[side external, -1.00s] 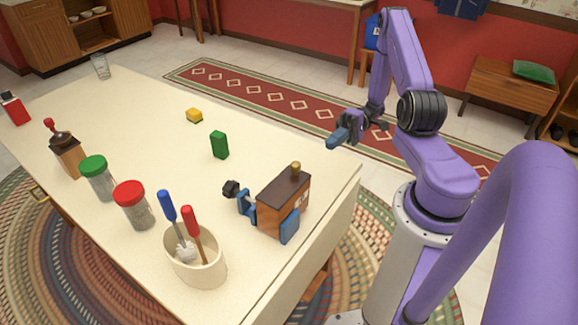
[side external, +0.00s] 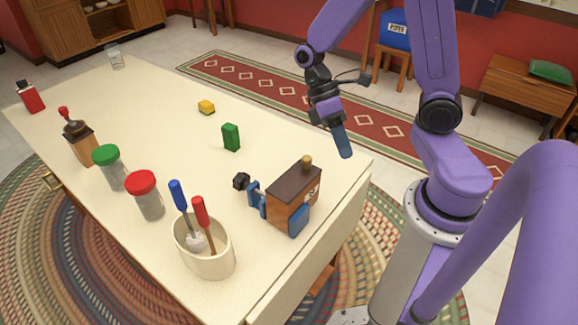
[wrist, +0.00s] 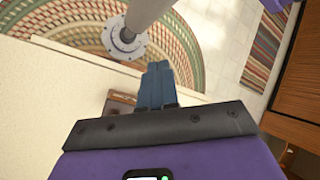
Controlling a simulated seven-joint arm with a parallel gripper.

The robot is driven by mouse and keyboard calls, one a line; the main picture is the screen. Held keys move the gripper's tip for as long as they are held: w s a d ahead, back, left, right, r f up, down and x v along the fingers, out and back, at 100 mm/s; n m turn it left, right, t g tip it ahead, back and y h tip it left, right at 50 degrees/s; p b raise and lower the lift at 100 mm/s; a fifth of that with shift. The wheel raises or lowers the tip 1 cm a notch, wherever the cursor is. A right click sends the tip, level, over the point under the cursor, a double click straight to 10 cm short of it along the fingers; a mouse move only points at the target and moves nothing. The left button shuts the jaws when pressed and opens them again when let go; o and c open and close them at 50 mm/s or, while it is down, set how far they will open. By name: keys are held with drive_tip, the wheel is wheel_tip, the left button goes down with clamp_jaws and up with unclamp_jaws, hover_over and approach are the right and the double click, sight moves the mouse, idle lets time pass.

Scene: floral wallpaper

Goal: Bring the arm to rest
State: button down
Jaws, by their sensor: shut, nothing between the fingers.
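My gripper (side external: 343,152) hangs in the air above the table's right edge, with its blue fingers pointing down. The fingers are together and hold nothing. In the wrist view the blue fingers (wrist: 158,68) lie side by side, above the table edge and the round rug. My purple arm is bent, with the elbow raised out of the top of the side view.

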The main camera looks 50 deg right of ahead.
drive_tip(key=s+a+r+n+t+h, duration=0.1)
drive_tip(key=s+a+r+n+t, duration=0.4)
drive_tip(key=s+t, duration=0.2)
drive_tip(key=shift+s+a+r, duration=0.2)
drive_tip(key=shift+a+r, duration=0.05)
idle(1.6)
